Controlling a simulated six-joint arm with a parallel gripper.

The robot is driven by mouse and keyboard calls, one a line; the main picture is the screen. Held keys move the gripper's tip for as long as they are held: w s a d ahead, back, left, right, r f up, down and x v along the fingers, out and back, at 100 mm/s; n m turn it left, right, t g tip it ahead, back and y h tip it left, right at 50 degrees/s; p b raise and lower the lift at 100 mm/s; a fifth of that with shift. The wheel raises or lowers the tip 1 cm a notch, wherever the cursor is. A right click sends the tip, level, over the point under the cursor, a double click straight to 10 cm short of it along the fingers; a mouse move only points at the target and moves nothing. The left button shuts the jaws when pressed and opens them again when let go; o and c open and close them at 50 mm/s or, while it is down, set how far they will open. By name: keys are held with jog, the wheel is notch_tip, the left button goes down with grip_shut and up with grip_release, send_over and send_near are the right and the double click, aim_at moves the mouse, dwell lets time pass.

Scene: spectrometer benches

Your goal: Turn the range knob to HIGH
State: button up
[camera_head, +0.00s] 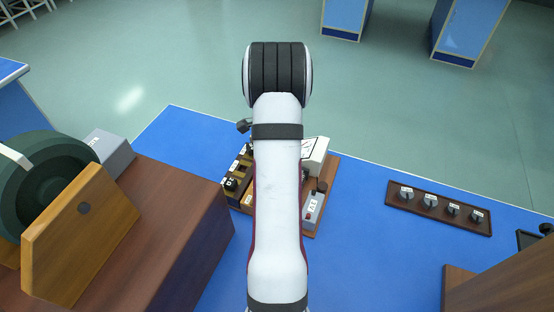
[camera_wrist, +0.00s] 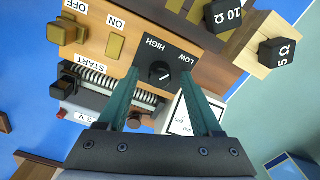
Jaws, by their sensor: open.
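In the wrist view the range knob (camera_wrist: 160,73) is a round black knob on a dark panel (camera_wrist: 172,50). The panel carries white HIGH and LOW lettering, with HIGH left of LOW in this view. A small pale mark shows on the knob; its exact direction is hard to tell. My gripper (camera_wrist: 161,70) is open, its two teal fingers apart, one tip on each side of the knob in the picture. I cannot tell whether they touch it or how far above it they are. In the head view my arm hides the knob and the gripper.
Beside the knob are an OFF/ON switch block (camera_wrist: 85,32), a coil with a START label (camera_wrist: 92,80), and blocks marked 10 Ω (camera_wrist: 222,15) and 5 Ω (camera_wrist: 276,52). A white-faced meter (camera_head: 315,152) stands on the board. A knob strip (camera_head: 438,207) lies right; a wooden box (camera_head: 150,225) stands left.

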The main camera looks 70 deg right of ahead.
grip_shut()
jog(key=shift+n, duration=0.3)
jog(key=n, duration=0.6)
jog(key=shift+n, duration=0.4)
jog(key=n, duration=0.6)
jog(key=shift+n, duration=0.4)
